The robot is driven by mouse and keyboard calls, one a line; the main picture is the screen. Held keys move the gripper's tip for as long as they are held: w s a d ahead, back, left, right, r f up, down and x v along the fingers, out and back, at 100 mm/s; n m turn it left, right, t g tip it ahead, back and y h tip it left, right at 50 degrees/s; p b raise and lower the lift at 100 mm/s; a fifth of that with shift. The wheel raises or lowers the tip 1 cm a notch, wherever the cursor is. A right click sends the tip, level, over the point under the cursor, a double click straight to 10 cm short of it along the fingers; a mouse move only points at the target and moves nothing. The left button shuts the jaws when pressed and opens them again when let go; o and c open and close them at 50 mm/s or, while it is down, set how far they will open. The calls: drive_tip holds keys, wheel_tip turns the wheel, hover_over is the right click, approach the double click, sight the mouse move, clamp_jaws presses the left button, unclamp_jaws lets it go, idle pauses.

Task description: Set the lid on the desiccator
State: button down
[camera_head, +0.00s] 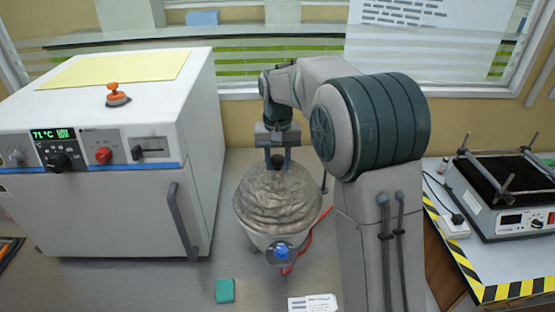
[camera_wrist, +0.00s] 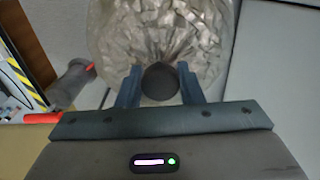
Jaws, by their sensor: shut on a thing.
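The lid (camera_head: 277,200) is a crinkled grey-brown dome with a dark knob (camera_wrist: 160,84) on top. The lid looks about level and lined up over the body. I cannot tell whether the rims touch. The lid also fills the top middle of the wrist view (camera_wrist: 160,35); the body's rim is hidden there.
A white oven (camera_head: 130,190) with a vertical handle stands close on the left. A red tube (camera_head: 312,240) lies beside the desiccator. A green sponge (camera_head: 225,291) and a white label card (camera_head: 312,303) lie in front. A hotplate-like device (camera_head: 510,195) stands at the far right.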

drive_tip(key=shift+f, duration=0.4)
drive_tip(key=c, duration=0.9)
unclamp_jaws()
